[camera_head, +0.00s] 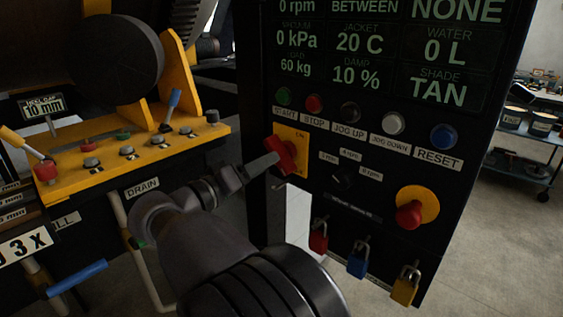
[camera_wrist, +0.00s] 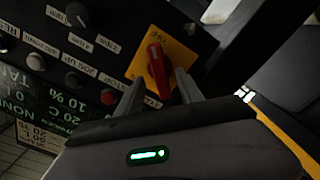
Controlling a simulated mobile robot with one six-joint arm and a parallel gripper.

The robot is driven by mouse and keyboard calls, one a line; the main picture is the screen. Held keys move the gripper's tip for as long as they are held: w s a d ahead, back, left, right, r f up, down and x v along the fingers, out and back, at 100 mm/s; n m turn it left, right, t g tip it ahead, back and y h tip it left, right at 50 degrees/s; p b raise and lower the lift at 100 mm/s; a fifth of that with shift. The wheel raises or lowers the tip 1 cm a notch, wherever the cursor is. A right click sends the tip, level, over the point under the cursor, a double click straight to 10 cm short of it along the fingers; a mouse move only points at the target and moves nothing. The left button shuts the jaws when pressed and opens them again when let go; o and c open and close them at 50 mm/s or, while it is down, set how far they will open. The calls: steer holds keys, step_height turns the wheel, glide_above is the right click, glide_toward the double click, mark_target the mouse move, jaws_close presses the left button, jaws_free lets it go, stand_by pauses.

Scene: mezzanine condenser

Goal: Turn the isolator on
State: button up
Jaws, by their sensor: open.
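The isolator is a red handle (camera_head: 285,156) on a yellow plate (camera_head: 297,139) at the left edge of the black control panel. In the wrist view the red handle (camera_wrist: 157,66) stands out from the yellow plate (camera_wrist: 178,58), and "OFF" lettering shows on the plate. My gripper (camera_head: 272,165) is at the handle in the head view. In the wrist view its two fingers (camera_wrist: 158,82) are open, one on each side of the handle's near end. I cannot tell whether either finger touches it.
Above the isolator is a row of buttons, including START (camera_head: 283,96) and STOP (camera_head: 314,103). A red emergency button (camera_head: 409,214) sits lower right. Red, blue and yellow padlocks (camera_head: 404,285) hang below. A yellow lever console (camera_head: 120,160) stands left of the panel.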

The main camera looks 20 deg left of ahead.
steer(key=x, duration=0.5)
steer(key=shift+w+d+b, duration=0.15)
steer(key=shift+w+b, duration=0.2)
steer(key=shift+w, duration=0.05)
steer(key=shift+c, duration=0.4)
jaws_close()
